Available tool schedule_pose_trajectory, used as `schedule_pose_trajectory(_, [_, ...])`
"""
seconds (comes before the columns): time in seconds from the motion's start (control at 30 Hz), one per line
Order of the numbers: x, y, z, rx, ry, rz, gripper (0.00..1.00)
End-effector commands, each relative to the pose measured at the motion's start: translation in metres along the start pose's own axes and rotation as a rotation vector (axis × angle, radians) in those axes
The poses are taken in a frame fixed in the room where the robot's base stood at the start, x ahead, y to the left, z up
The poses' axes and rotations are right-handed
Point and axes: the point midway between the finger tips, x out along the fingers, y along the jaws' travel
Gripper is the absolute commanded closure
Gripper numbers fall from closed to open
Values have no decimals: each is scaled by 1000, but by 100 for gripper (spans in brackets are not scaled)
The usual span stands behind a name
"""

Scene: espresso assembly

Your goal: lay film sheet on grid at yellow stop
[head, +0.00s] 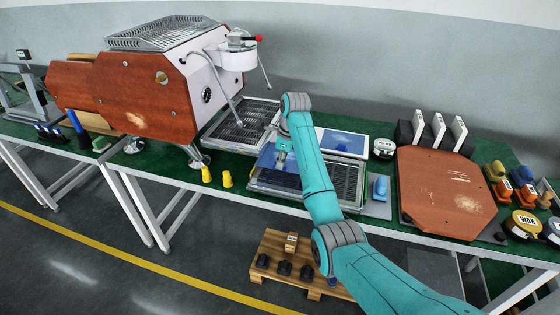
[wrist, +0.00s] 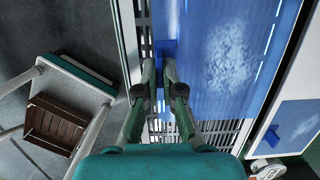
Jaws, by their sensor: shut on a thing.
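The film sheet (wrist: 222,60) is blue and translucent with a pale patch, and has a small tab (wrist: 165,47) on its edge. My gripper (wrist: 166,74) is shut on this tab. In the head view, part of the sheet (head: 267,158) shows by my gripper (head: 283,150), over the left end of the dark grid (head: 338,185). Grid slots (wrist: 210,130) show beside and below the sheet in the wrist view. I cannot tell whether the sheet touches the grid.
A white tray (head: 362,152) with another blue sheet (head: 343,140) lies behind the grid. The espresso machine (head: 150,95) stands left. A blue-handled item (head: 380,187) and a wooden panel (head: 440,190) are right. A pallet (head: 275,255) is on the floor.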

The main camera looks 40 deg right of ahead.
Motion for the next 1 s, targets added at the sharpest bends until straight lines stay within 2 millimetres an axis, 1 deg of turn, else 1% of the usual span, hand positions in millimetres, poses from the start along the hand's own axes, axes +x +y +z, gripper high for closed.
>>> schedule_pose_trajectory(0.37, [4, 0, -1, 0, 1, 1, 100])
schedule_pose_trajectory(0.8, [32, 0, -6, 1, 1, 1, 100])
schedule_pose_trajectory(1.0, [37, 0, -7, 0, 0, 0, 100])
